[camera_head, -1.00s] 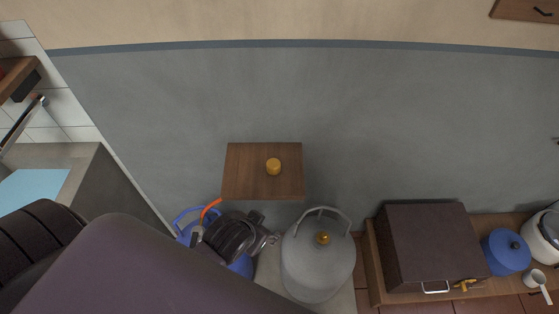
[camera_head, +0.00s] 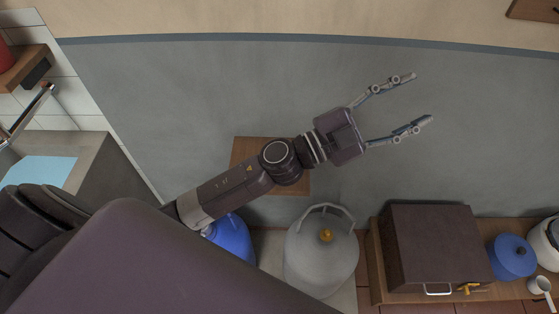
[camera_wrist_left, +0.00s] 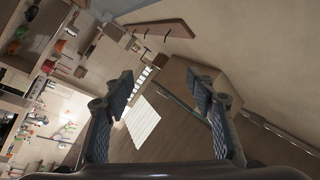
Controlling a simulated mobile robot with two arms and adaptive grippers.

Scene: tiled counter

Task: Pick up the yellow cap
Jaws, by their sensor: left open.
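My left gripper (camera_head: 421,97) is open and empty, with its two fingers spread and pointing right, over the grey wall area to the right of the small wooden shelf (camera_head: 246,147). The left wrist view also shows the open fingers (camera_wrist_left: 164,78) with nothing between them. My left arm crosses over the shelf and covers most of it. The yellow cap, seen on that shelf in the earlier head view, is hidden now, behind the arm. It does not show in the wrist view. My right gripper is not in view.
A dark brown box (camera_head: 430,243) and a blue pot (camera_head: 512,262) stand at lower right. The upper right grey area is clear.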

